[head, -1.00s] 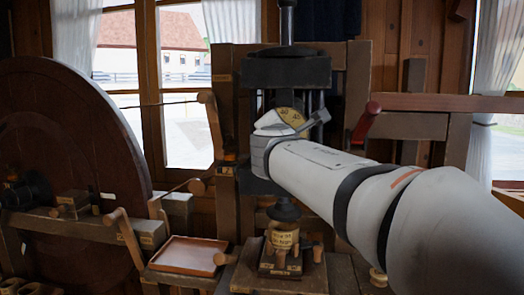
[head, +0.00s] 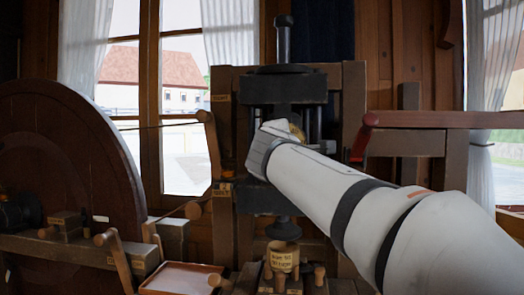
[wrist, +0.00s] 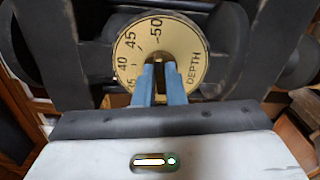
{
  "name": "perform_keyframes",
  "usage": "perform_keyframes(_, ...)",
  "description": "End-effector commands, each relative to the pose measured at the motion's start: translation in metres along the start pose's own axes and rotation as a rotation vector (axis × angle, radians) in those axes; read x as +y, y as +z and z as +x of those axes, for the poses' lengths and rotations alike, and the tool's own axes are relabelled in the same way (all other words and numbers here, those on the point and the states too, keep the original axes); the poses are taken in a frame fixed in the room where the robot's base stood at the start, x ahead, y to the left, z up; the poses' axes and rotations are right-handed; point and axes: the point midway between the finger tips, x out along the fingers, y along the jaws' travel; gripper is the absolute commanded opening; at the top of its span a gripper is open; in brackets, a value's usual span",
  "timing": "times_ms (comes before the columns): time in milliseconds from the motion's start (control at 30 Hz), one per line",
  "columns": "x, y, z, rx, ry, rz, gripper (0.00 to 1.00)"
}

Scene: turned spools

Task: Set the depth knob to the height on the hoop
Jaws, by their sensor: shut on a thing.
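The round yellow depth dial (wrist: 190,45) faces the wrist camera. It carries the word DEPTH and the numbers 35, 40, 45 and 50, with 50 near the top. My gripper (wrist: 160,72) is shut on the dark depth knob (wrist: 159,76) at the dial's centre, one blue finger on each side. In the head view a sliver of the dial (head: 297,132) shows behind my wrist, and the fingers are hidden. A pale, lettered band or hoop (head: 281,259) stands below the press. Its writing is too small to read surely.
The press frame (head: 353,95) stands around the dial. A red-handled lever (head: 362,138) is to its right and a wooden lever (head: 210,140) to its left. A large dark wheel (head: 75,150) and a tray (head: 180,279) are at the left.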

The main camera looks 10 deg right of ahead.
Motion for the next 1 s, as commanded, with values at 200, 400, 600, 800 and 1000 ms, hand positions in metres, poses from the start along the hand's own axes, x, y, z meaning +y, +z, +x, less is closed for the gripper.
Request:
perform_keyframes(200, 0.000, 0.000, 0.000, 0.000, -0.001, 0.001, 0.00)
perform_keyframes(400, 0.000, 0.000, 0.000, -0.001, -0.001, 0.000, 0.17)
perform_keyframes(600, 0.000, 0.001, 0.000, -0.001, -0.001, -0.001, 0.32)
perform_keyframes(800, 0.000, 0.001, 0.000, -0.001, 0.000, 0.000, 0.32)
perform_keyframes(1000, 0.000, 0.000, -0.021, 0.001, 0.002, 0.001, 0.32)
